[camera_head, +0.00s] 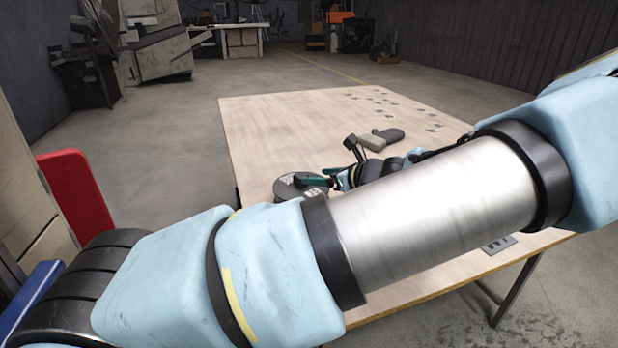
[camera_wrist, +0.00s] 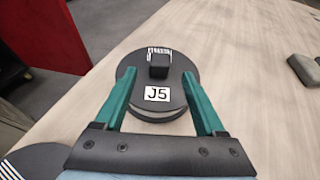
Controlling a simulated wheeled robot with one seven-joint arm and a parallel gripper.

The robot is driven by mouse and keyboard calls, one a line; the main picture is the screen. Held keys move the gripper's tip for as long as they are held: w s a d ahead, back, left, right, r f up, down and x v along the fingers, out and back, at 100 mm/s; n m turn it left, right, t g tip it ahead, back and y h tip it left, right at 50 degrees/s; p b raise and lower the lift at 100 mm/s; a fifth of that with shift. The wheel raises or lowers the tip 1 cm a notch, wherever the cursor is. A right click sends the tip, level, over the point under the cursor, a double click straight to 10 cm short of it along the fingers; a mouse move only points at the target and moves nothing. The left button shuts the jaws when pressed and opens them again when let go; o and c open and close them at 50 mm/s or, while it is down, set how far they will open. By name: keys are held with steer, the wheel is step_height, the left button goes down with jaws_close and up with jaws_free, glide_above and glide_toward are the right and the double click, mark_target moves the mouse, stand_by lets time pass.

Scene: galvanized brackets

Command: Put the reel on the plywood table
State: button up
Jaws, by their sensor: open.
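The reel (camera_wrist: 136,76) is a dark grey disc with a square black knob on top and a white label reading J5. It rests on the plywood table (camera_wrist: 240,60) near its left edge. It also shows in the head view (camera_head: 290,189), partly hidden by my arm. My gripper (camera_wrist: 154,80) is open, its two green fingers reaching over the reel on either side of the knob and label. The fingers do not touch the knob. In the head view my gripper (camera_head: 328,180) is mostly hidden behind my arm. The plywood table (camera_head: 270,130) fills the middle of that view.
A grey-brown object (camera_head: 380,138) lies on the table beyond my gripper; one also shows in the wrist view (camera_wrist: 306,70). Flat grey patches (camera_head: 388,115) mark the table's far right. A red panel (camera_head: 76,195) stands left of the table. The table's far left is clear.

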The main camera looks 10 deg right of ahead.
steer(key=v, duration=0.5)
steer(key=a+f+n+g, duration=0.1)
steer(key=a+n, duration=0.1)
steer(key=a, duration=0.1)
steer(key=a+f+n+g, duration=0.1)
steer(key=a+n+g, duration=0.1)
steer(key=a, duration=0.1)
steer(key=a+f+n+g, duration=0.1)
steer(key=a+f+g, duration=0.1)
steer(key=a, duration=0.2)
steer(key=shift+f+n+y, duration=0.15)
steer(key=shift+n+y, duration=0.25)
steer(key=s+a+n+g, duration=0.1)
steer(key=a+n, duration=0.1)
steer(key=s+a+f+n+g+h, duration=0.1)
steer(key=a+n, duration=0.1)
steer(key=s+a+f+n+g, duration=0.1)
steer(key=a+n+g, duration=0.1)
steer(key=a, duration=0.1)
steer(key=shift+s+n+h, duration=0.1)
steer(key=shift+n+h, duration=0.2)
steer(key=s+a+r+n+g+h, duration=0.1)
steer(key=s+a+r+n+h, duration=0.5)
steer(key=n, duration=1)
steer(key=a+r, duration=0.2)
steer(key=a, duration=0.1)
steer(key=shift+r+n, duration=0.3)
steer(key=shift+r, duration=0.1)
steer(key=shift+s+a, duration=0.1)
